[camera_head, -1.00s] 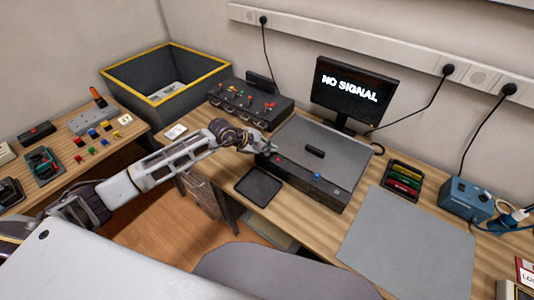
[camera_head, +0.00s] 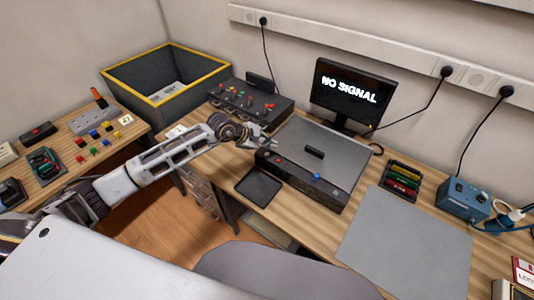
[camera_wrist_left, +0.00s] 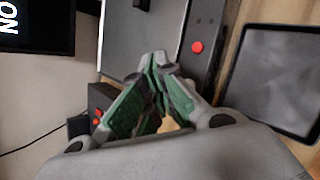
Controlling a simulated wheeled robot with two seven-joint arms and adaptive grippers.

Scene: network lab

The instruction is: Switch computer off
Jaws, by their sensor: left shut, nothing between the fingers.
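The computer (camera_head: 325,150) is a flat grey case with a dark front panel on the desk. A red button (camera_head: 278,160) sits at the left of its front panel and a blue knob (camera_head: 317,176) further right. In the left wrist view the red button (camera_wrist_left: 197,47) is ahead and to the right of the fingertips. The monitor (camera_head: 355,92) behind the case reads "NO SIGNAL". My left gripper (camera_head: 270,146) is shut and empty, at the left end of the case near the red button, apart from it in the wrist view (camera_wrist_left: 158,62). My right gripper is not in view.
A black tray (camera_head: 259,187) lies in front of the computer. A black control box (camera_head: 250,106) stands to its left, close behind my left gripper. A grey mat (camera_head: 405,235), a rack of coloured items (camera_head: 402,180) and a blue box (camera_head: 464,199) are on the right.

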